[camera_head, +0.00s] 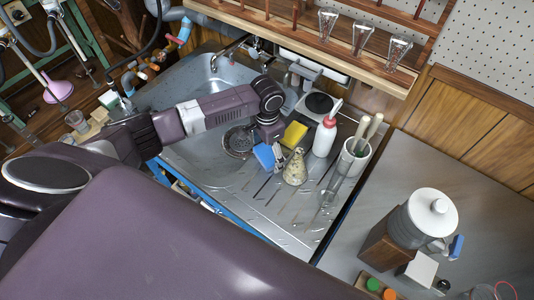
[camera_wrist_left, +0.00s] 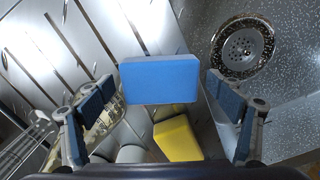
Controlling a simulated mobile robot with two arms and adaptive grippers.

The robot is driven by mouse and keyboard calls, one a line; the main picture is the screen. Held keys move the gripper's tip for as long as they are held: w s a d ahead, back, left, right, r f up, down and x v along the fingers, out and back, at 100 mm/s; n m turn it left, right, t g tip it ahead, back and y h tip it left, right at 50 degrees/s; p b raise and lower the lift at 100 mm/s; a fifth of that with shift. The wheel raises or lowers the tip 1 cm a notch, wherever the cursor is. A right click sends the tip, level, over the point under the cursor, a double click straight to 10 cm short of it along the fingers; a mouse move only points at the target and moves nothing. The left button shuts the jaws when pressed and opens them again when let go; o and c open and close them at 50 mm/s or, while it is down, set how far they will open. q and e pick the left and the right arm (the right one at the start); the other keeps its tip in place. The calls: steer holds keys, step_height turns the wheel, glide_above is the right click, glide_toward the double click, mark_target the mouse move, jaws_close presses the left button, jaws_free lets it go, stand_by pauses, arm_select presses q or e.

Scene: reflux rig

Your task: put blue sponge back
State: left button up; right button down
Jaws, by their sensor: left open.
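The blue sponge (camera_head: 265,156) is on the ribbed steel drainboard, beside the sink basin. In the left wrist view the blue sponge (camera_wrist_left: 160,80) shows in the middle, its broad blue side towards the camera. My left gripper (camera_head: 272,144) is above and close to it. In the wrist view its fingers (camera_wrist_left: 160,100) are spread wide, one on each side of the sponge with gaps. A yellow sponge (camera_head: 294,134) is just behind the blue one and also shows in the wrist view (camera_wrist_left: 178,140). My right gripper is not in view.
A stained conical flask (camera_head: 295,168) stands close right of the blue sponge. A white bottle (camera_head: 324,136) and a holder with brushes (camera_head: 354,156) stand farther right. The sink drain (camera_head: 238,141) is left of the gripper. The drainboard's front part is clear.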

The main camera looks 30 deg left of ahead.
mark_target(267, 154)
arm_select(q)
step_height(267, 154, up, 12)
steer(key=shift+f, duration=0.2)
steer(key=shift+s+f, duration=0.1)
stand_by(0.5)
